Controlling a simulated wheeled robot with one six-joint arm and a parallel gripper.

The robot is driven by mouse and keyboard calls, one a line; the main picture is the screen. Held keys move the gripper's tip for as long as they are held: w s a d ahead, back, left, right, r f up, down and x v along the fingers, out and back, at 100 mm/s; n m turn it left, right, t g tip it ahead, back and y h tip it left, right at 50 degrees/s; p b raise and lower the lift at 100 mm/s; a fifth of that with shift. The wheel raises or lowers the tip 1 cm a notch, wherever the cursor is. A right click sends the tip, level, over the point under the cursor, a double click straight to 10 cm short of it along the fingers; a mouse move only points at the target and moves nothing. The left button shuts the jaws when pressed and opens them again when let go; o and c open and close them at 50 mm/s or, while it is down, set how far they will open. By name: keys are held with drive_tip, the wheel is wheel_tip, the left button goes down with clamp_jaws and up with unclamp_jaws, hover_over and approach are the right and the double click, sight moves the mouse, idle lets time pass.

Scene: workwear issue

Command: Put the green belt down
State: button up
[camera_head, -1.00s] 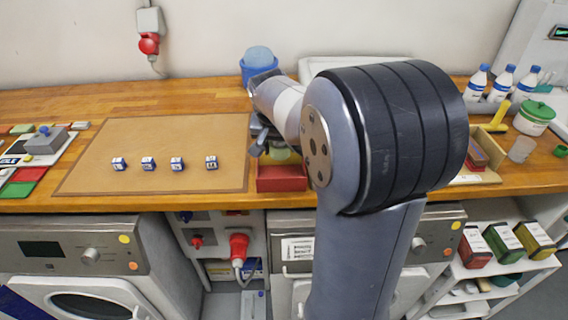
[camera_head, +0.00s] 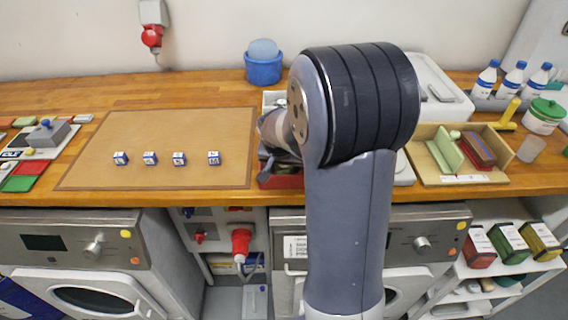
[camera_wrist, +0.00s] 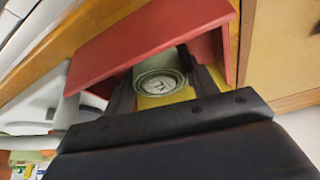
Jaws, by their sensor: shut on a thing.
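The green belt (camera_wrist: 160,82) is a pale green roll with a light, lettered round label on its end. It shows in the wrist view between the two dark fingers of my gripper (camera_wrist: 161,86), which is shut on it. It is at the red tray (camera_wrist: 150,38), whose red walls stand around and behind it. The red tray (camera_head: 284,182) also shows in the head view, right of the brown mat. My arm hides the belt there. I cannot tell whether the belt touches the tray's floor. Something yellow shows just below the belt.
Several small white-and-blue cubes stand on the brown mat (camera_head: 110,178). A wooden box (camera_head: 429,175) with green and dark red items stands right of my arm. A blue tub (camera_head: 263,70) and bottles (camera_head: 513,75) stand at the back. The mat's rear is clear.

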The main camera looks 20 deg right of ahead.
drive_tip(key=shift+f, duration=0.1)
drive_tip(key=o, duration=1.1)
drive_tip(key=shift+r, duration=0.3)
drive_tip(key=v, duration=1.1)
drive_tip(key=shift+s+a+r, duration=0.15)
drive_tip(key=shift+a+r, duration=0.05)
drive_tip(key=shift+r, duration=0.1)
